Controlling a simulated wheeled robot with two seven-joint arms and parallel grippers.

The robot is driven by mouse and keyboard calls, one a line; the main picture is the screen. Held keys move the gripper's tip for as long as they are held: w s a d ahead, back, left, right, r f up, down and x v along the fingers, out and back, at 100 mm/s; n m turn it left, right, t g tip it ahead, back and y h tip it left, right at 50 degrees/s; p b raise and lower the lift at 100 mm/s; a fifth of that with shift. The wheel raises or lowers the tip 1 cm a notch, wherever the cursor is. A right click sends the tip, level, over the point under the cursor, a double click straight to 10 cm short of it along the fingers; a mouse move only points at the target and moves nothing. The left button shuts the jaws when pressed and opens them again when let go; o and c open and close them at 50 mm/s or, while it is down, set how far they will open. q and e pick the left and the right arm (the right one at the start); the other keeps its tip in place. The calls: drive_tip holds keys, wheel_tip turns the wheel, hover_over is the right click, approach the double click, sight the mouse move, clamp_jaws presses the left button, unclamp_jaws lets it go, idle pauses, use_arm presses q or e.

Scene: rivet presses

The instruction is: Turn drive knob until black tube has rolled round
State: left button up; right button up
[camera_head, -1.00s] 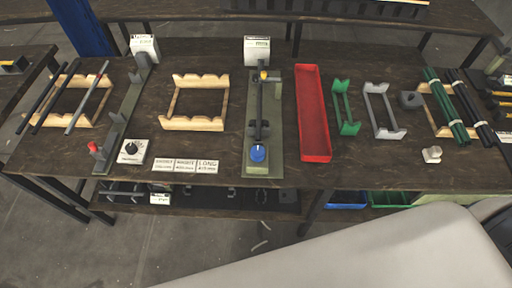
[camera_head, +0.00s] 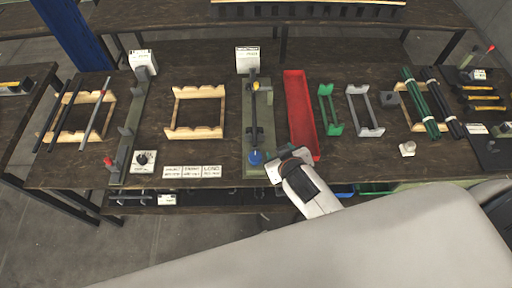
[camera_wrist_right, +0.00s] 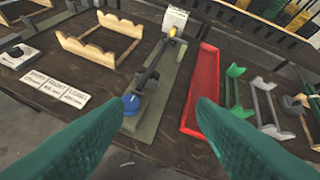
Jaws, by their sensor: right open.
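A blue knob (camera_head: 256,158) sits at the front end of an olive base plate (camera_head: 256,172), on the table's middle. It also shows in the right wrist view (camera_wrist_right: 131,104). A black tube (camera_head: 254,110) lies lengthwise above the plate behind the knob, with a yellow piece (camera_head: 255,86) near its far end. My right gripper (camera_head: 280,163) is just right of the knob in the head view. In the right wrist view its two green fingers (camera_wrist_right: 165,104) are spread with nothing between them; the knob lies beyond the left fingertip. I cannot tell whether they touch. My left gripper is not in view.
A red tray (camera_head: 301,118) stands right of the plate, with green (camera_head: 330,110) and grey (camera_head: 365,111) racks beyond. Left are a wooden rack (camera_head: 194,132), label cards (camera_head: 192,172) and a black dial (camera_head: 144,158). A white card (camera_head: 247,60) stands behind the plate.

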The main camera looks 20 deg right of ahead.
drive_tip(key=w+a+r+n+t+y, duration=0.25)
drive_tip(key=w+a+r+t, duration=0.2)
drive_tip(key=r, duration=0.25)
drive_tip(key=w+a+r+n+t+y, duration=0.2)
drive_tip(key=w+a+r+t+y, duration=0.1)
drive_tip(key=w+a+r, duration=0.4)
drive_tip(key=s+a+r+n+g+y, duration=0.25)
drive_tip(key=a+n+g+y, duration=0.35)
drive_tip(key=a+n+y, duration=0.55)
drive_tip(key=n+g+h, duration=0.6)
drive_tip(key=g+h, duration=0.6)
drive_tip(key=h, duration=0.4)
hover_over(256, 156)
wheel_tip(256, 156, down, 24)
drive_tip(key=shift+t, duration=0.25)
wheel_tip(256, 156, down, 10)
drive_tip(key=b, duration=0.7)
drive_tip(key=shift+w+f, duration=0.1)
drive_tip(key=shift+f, duration=0.1)
